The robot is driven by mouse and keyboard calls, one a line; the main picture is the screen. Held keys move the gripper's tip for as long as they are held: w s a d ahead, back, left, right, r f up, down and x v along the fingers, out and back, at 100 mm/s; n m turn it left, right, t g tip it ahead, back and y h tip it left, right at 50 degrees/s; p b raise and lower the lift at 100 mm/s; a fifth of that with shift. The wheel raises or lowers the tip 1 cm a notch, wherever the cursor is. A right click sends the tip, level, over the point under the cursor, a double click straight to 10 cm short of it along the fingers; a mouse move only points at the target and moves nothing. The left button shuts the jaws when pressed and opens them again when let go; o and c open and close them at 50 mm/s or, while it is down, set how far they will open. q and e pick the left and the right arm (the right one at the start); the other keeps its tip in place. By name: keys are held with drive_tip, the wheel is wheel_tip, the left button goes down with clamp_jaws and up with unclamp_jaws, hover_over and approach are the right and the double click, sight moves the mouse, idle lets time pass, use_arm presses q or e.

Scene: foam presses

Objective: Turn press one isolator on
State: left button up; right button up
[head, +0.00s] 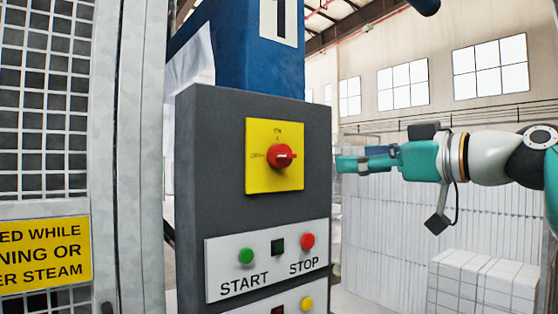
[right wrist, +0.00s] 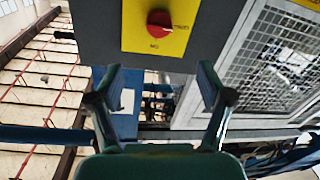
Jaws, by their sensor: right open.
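The press one isolator is a red rotary knob (head: 281,156) on a yellow plate (head: 262,184) on the dark grey control box (head: 210,200). ON is printed above the knob and OFF at its left; the knob's pointer looks turned left, toward OFF. My right gripper (head: 345,162) is teal and reaches in from the right, level with the knob, beside the box's right edge and apart from the knob. In the right wrist view, my right gripper (right wrist: 157,85) is open and empty, with the knob (right wrist: 159,22) seen upside down beyond the fingertips. My left gripper is not in view.
Below the isolator is a white panel (head: 225,290) with a green START button (head: 246,256) and a red STOP button (head: 308,241). A blue column (head: 240,50) marked 1 rises behind the box. A mesh guard (head: 45,110) stands left. White blocks (head: 480,285) lie lower right.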

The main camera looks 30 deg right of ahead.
sight(289, 158)
drive_tip(key=w+a+p, duration=0.1)
drive_tip(key=w+p, duration=0.1)
drive_tip(key=w, duration=0.3)
drive_tip(key=w+a+p, duration=0.1)
drive_tip(key=w, duration=0.5)
drive_tip(key=w+p, duration=0.2)
drive_tip(key=w, duration=0.3)
drive_tip(key=shift+w+a+p, duration=0.25)
drive_tip(key=shift+a+p, duration=0.1)
drive_tip(key=shift+a, duration=0.05)
drive_tip(key=c, duration=1.1)
